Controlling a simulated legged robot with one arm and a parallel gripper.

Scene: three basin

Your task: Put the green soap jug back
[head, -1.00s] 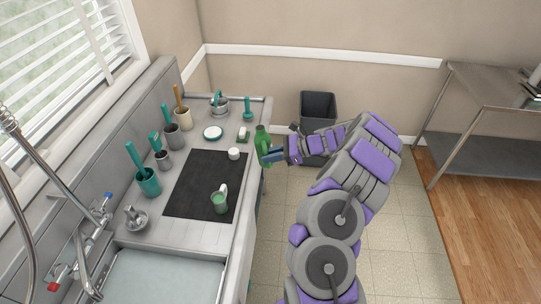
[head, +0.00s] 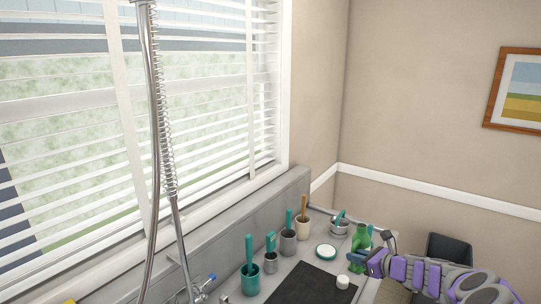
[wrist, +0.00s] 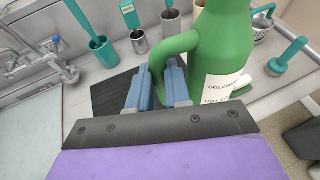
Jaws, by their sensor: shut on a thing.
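The green soap jug (head: 362,238) is upright near the right edge of the counter in the head view. In the head view my gripper (head: 357,264) reaches the jug from the right. The jug's base is hidden, so I cannot tell whether it touches the counter.
A black mat (head: 300,284) lies on the counter with a white round item (head: 342,282) beside it. Several utensil cups, including a teal one (head: 251,279), line the wall.

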